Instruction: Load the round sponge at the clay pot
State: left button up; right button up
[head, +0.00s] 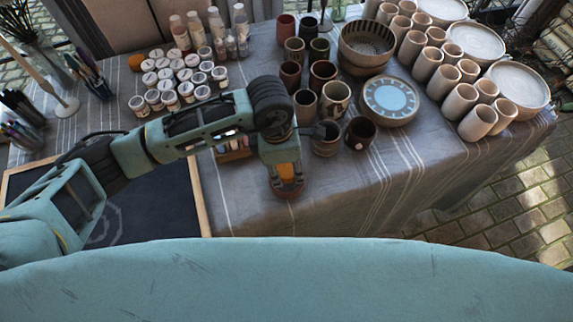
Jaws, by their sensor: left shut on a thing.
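My left gripper (287,184) points down near the front middle of the table. It is shut on a small orange thing (288,172), which looks like the round sponge; the fingers hide much of it. A reddish-brown part shows at the fingertips, and I cannot tell whether it touches the cloth. A brown clay pot (326,144) stands just right of the gripper, with a dark opening. Several similar pots stand around it, so I cannot be sure which is the task's clay pot. My right gripper is not in view.
A blue-patterned plate (389,100) and a striped bowl (366,48) stand right of the pots. Small paint jars (178,74) crowd the left back. A framed dark board (150,205) lies at left. The cloth at front right is clear.

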aim_at(288, 165)
pick_arm(q)
jog(key=shift+r+p, duration=1)
jog(key=shift+r, duration=1.45)
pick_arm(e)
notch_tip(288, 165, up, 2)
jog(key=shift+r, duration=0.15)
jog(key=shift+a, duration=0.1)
pick_arm(q)
jog(key=shift+a+r+m, duration=0.15)
jog(key=shift+a+m, duration=0.15)
jog(key=shift+a, duration=0.1)
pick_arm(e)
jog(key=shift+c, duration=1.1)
pick_arm(q)
jog(key=s+a+r+m, duration=0.2)
jog(key=a+r+m, duration=0.4)
jog(key=a+m, duration=0.3)
jog(key=s+a+r+m+g+y, duration=0.1)
jog(key=s+a+r+m, duration=0.1)
jog(key=a+r+m, duration=0.5)
jog(key=a+m, duration=0.2)
jog(key=shift+s+a+r+m+g, duration=0.2)
jog(key=shift+r+m+g, duration=0.1)
jog(key=shift+m, duration=0.1)
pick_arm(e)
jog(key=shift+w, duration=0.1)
